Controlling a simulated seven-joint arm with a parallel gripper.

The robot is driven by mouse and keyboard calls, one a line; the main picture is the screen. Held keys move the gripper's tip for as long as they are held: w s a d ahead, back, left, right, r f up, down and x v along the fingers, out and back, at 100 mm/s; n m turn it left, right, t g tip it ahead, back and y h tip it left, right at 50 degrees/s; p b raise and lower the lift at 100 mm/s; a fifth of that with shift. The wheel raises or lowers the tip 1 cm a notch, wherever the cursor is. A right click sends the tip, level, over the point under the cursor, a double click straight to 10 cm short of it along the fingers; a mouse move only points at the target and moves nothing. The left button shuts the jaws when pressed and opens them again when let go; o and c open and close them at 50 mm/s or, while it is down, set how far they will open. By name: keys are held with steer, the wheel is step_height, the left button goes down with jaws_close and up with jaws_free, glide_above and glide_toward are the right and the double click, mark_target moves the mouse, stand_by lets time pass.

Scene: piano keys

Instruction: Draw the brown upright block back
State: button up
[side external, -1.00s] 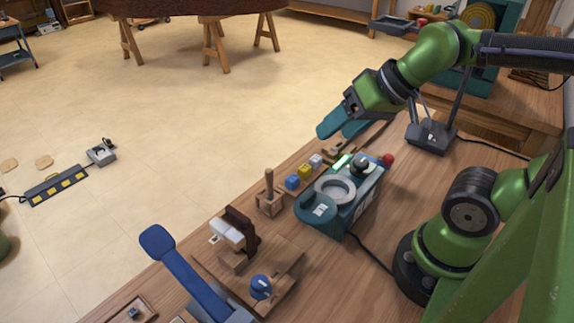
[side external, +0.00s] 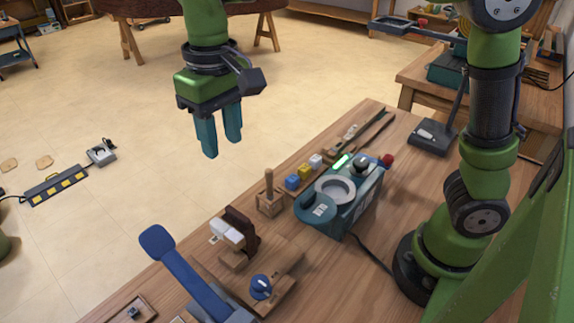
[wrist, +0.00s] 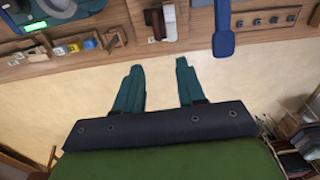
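The brown upright block (side external: 243,225) stands on a wooden board (side external: 285,258) near the bench's front edge, with a white piece (side external: 226,233) beside it. In the wrist view the brown block (wrist: 153,20) is at the top, left of the white piece (wrist: 169,22). My gripper (side external: 221,148) points down in the side view, apart from the block and above it in the picture. In the wrist view the two teal fingers (wrist: 158,64) are spread, with nothing between them.
A blue lever (side external: 178,265) and a blue knob (side external: 261,287) are near the block. A wooden peg in a holder (side external: 269,195), coloured cubes (side external: 304,171) and a teal machine (side external: 336,208) stand along the bench.

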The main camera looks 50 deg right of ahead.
mark_target(237, 213)
steer(key=f, duration=1.6)
steer(key=shift+s+d+f, duration=0.15)
steer(key=shift+s, duration=0.15)
jaws_close()
